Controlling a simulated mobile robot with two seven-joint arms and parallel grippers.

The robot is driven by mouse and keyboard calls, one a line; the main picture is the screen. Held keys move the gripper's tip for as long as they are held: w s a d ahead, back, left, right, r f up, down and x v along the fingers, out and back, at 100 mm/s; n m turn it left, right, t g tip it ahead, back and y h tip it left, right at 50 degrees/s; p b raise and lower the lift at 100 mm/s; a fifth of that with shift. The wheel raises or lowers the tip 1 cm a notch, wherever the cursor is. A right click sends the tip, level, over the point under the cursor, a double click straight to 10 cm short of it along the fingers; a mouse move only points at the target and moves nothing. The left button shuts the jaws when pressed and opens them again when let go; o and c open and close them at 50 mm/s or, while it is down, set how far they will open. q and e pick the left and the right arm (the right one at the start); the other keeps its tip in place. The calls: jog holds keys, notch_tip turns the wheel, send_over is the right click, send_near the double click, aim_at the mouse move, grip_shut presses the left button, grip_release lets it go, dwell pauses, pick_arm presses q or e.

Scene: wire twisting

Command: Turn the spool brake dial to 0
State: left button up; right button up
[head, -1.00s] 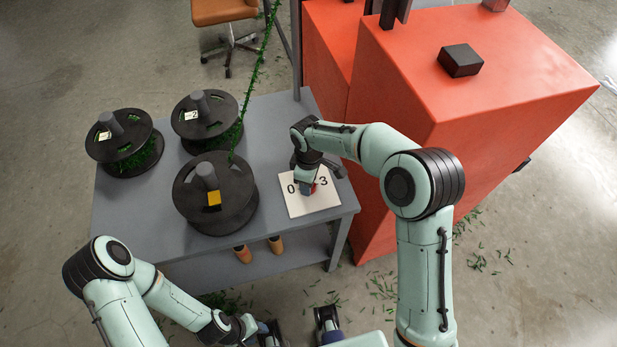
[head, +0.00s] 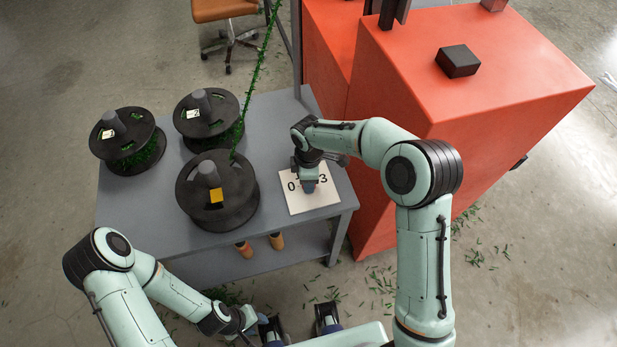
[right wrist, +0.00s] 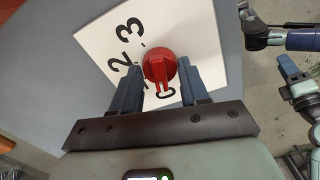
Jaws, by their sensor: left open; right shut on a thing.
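The red dial (right wrist: 160,68) sits on a white plate (right wrist: 95,45) with printed numbers. In the right wrist view its raised ridge points down toward the 0 (right wrist: 165,92). The 3 and 2 lie to the upper left, and my left-hand finger hides part of the plate there. My right gripper (right wrist: 160,78) is shut on the dial, one finger on each side. In the head view this gripper (head: 309,188) covers the dial, with the 0 and 3 showing beside it. My left gripper (head: 268,326) is open low in the head view, away from the plate and partly obscured.
A big orange block (head: 450,90) stands to the right. A chair (head: 225,12) is behind.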

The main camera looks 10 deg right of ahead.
jog(key=shift+r, duration=0.1)
jog(key=o, duration=1.1)
jog(key=shift+c, duration=0.2)
notch_tip(320, 180, up, 13)
jog(key=p, duration=0.1)
jog(key=shift+r, duration=0.2)
